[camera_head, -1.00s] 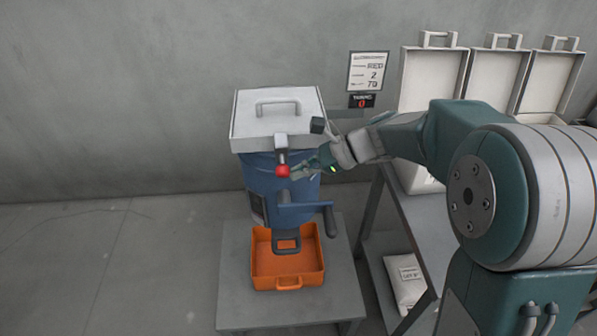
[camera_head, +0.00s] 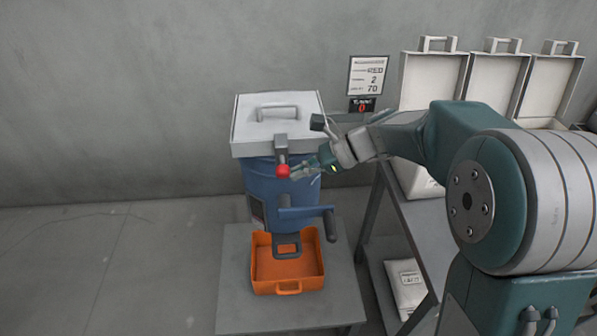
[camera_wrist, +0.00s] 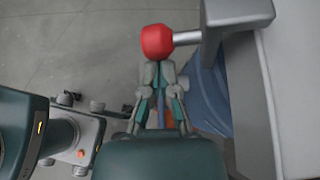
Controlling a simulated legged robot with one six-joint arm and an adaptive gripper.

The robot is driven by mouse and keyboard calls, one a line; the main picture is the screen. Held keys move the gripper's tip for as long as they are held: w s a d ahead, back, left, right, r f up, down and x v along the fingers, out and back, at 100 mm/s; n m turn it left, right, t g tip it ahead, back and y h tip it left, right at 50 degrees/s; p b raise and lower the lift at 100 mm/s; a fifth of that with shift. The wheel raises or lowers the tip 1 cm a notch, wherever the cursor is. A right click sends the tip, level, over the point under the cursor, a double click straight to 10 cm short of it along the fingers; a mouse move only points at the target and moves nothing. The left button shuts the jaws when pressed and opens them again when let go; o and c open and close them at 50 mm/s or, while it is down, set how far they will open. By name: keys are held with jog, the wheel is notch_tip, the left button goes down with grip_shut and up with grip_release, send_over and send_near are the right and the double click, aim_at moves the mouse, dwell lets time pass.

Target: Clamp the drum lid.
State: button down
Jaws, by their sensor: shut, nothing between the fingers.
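The blue drum (camera_head: 265,180) stands on a grey stand, with its white lid (camera_head: 250,132) lying flat on top, handle up. A dark grey clamp (camera_head: 281,144) with a red ball knob (camera_head: 283,171) hangs over the lid's front edge. In the wrist view the red knob (camera_wrist: 157,41) sits on a short rod from the grey clamp (camera_wrist: 236,12). My gripper (camera_head: 302,170) is shut and empty, just right of the knob. In the wrist view my gripper's tips (camera_wrist: 158,66) are right at the knob's lower edge; I cannot tell whether they touch it.
An orange tray (camera_head: 288,287) sits under the drum's crank (camera_head: 310,211) on the stand (camera_head: 235,300). At right, a grey table (camera_head: 400,220) carries open white cases (camera_head: 430,80). A white bag (camera_head: 405,285) lies on its lower shelf. The floor at left is clear.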

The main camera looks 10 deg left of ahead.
jog(key=shift+r, duration=0.25)
dwell(0.3)
jog(key=shift+r, duration=0.7)
jog(key=shift+d+f, duration=0.1)
jog(key=shift+f, duration=0.05)
jog(key=w+d+r, duration=0.2)
jog(key=w+d, duration=0.1)
jog(key=d, duration=0.8)
jog(key=shift+d+r, duration=0.15)
